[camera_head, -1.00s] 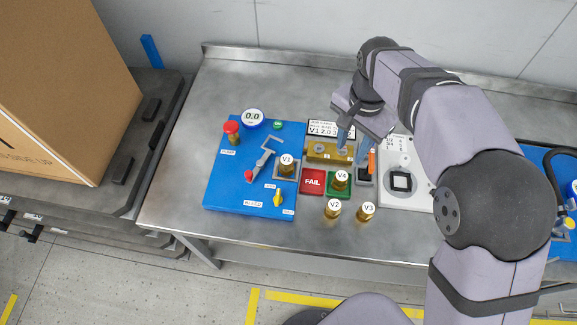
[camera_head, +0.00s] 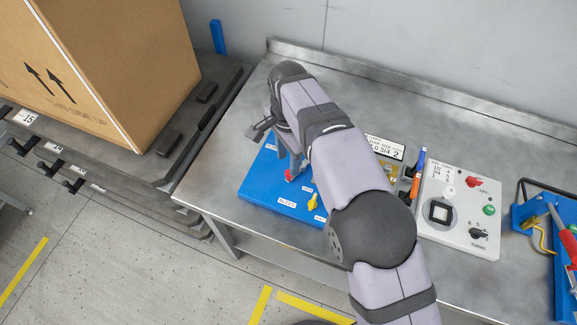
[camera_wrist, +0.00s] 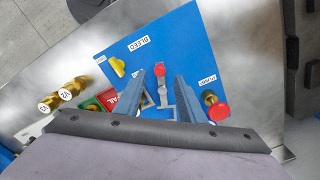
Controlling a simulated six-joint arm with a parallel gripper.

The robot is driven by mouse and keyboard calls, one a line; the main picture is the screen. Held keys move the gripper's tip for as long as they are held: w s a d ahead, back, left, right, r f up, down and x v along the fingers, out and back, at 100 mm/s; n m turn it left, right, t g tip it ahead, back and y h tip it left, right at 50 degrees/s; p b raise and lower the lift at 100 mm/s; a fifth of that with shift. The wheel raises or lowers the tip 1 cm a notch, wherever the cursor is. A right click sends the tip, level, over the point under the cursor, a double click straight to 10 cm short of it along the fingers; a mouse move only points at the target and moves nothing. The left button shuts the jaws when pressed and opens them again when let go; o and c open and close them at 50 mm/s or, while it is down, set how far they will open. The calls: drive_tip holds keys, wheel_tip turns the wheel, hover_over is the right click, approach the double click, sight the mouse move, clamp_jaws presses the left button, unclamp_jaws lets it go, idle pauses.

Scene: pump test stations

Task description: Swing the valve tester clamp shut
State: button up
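The blue valve tester (camera_head: 262,193) lies on the bench in the head view, partly covered by my arm. It fills the middle of the wrist view (camera_wrist: 180,45). Its clamp has a grey lever (camera_wrist: 163,92) with a red knob (camera_wrist: 160,70); the knob also shows in the head view (camera_head: 290,174). My gripper (camera_wrist: 161,76) is open and empty, with one finger on each side of the lever near the knob. I cannot tell whether a finger touches it. The clamp's far end and valve V1 are mostly hidden by my gripper and arm.
A red-topped pump post (camera_wrist: 217,112) stands close beside one finger. A yellow bleed knob (camera_head: 312,202) is on the tester's front. Brass valves (camera_wrist: 66,94) and the red FAIL tile (camera_wrist: 107,98) are beside it. A white station (camera_head: 460,212) stands right; a large carton (camera_head: 120,60) stands left.

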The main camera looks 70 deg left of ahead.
sight(288, 172)
drive_tip(key=shift+f+p, duration=0.95)
drive_tip(key=shift+f, duration=1.7)
clamp_jaws()
